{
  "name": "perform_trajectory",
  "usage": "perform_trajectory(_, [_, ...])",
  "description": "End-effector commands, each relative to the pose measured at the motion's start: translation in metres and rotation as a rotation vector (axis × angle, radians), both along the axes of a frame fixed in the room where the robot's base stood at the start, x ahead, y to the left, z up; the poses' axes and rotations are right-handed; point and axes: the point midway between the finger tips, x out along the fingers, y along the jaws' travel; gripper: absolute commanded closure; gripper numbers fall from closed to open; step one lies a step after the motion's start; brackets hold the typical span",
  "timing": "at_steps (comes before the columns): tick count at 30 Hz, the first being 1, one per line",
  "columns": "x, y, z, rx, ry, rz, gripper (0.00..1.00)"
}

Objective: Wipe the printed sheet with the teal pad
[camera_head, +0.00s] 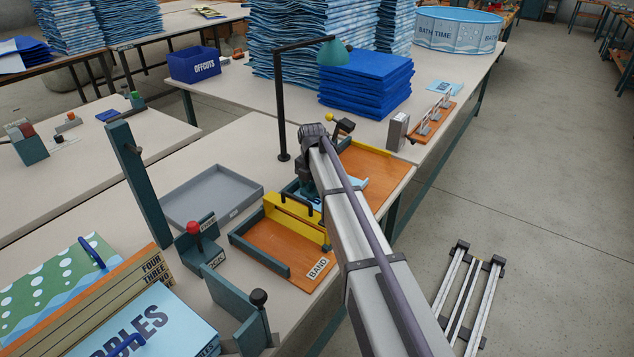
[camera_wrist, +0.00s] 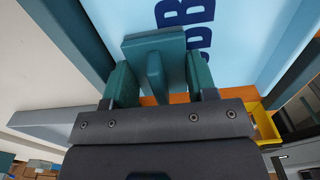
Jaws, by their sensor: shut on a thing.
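The teal pad (camera_wrist: 155,42), a flat block with an upright grip, shows between the fingers of my gripper (camera_wrist: 158,80) in the wrist view. My gripper is shut on the pad. The printed sheet (camera_wrist: 240,35) is light blue with large dark blue letters and lies beyond the pad, which covers part of the lettering. I cannot tell whether the pad touches the sheet. In the head view a light blue bit of the sheet (camera_head: 352,183) shows beside my arm. My arm hides most of the sheet there, and the pad and fingertips cannot be made out.
An orange board with a yellow bar (camera_head: 296,222) and a BAND label lies left of my arm. A grey tray (camera_head: 212,196), a red-knobbed stand (camera_head: 196,240) and a lamp post (camera_head: 281,110) stand nearby. Blue stacks (camera_head: 366,84) fill the back.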

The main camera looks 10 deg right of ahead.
Motion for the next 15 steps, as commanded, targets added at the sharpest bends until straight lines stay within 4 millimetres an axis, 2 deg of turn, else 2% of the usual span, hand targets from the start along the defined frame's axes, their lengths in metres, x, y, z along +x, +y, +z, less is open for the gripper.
perform_trajectory(5, [-0.003,0.004,-0.001,0.002,0.002,0.001,0.67])
perform_trajectory(15, [-0.026,0.028,0.001,0.002,0.002,0.002,0.67])
